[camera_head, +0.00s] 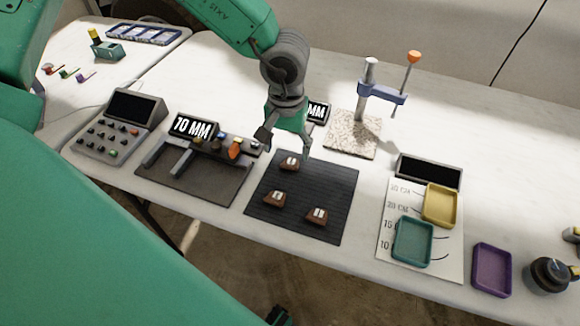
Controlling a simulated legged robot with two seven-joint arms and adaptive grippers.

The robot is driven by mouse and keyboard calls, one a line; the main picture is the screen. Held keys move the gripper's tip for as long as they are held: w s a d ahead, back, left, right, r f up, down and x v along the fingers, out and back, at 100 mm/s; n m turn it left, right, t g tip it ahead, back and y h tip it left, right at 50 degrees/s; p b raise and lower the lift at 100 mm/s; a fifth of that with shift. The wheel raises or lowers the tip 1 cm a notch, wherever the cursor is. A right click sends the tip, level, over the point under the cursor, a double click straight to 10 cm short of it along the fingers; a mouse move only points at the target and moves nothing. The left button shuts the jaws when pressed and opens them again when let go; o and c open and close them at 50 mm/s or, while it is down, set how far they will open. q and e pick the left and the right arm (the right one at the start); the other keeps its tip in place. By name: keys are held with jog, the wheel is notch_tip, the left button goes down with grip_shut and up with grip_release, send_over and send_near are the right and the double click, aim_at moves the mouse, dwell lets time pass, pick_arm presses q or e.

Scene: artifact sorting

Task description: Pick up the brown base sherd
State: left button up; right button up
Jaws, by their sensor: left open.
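Three small brown sherds with white labels lie apart on a dark ribbed mat (340,180): a back one (289,164), a left front one (274,199) and a right front one (317,216). I cannot tell from their shapes which is the base sherd. My left gripper (286,149) is open and points down over the back edge of the mat. Its fingers are spread above and around the back sherd, with nothing between them. I cannot tell how high it is. My right gripper is not in view.
Left of the mat are a measuring fixture (200,178) with a "70 MM" display (193,126) and a button console (120,128). Behind stands a press-like stand (368,95). To the right are yellow (440,205), teal (412,241) and purple (491,270) trays.

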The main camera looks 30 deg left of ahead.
aim_at(289, 165)
pick_arm(q)
jog(key=shift+f, duration=0.35)
jog(key=shift+d+f, duration=0.15)
jog(key=shift+f, duration=0.3)
notch_tip(289, 165, down, 4)
jog(key=shift+w+d+f+b, duration=0.15)
jog(key=shift+b, duration=0.9)
jog(key=c, duration=1.1)
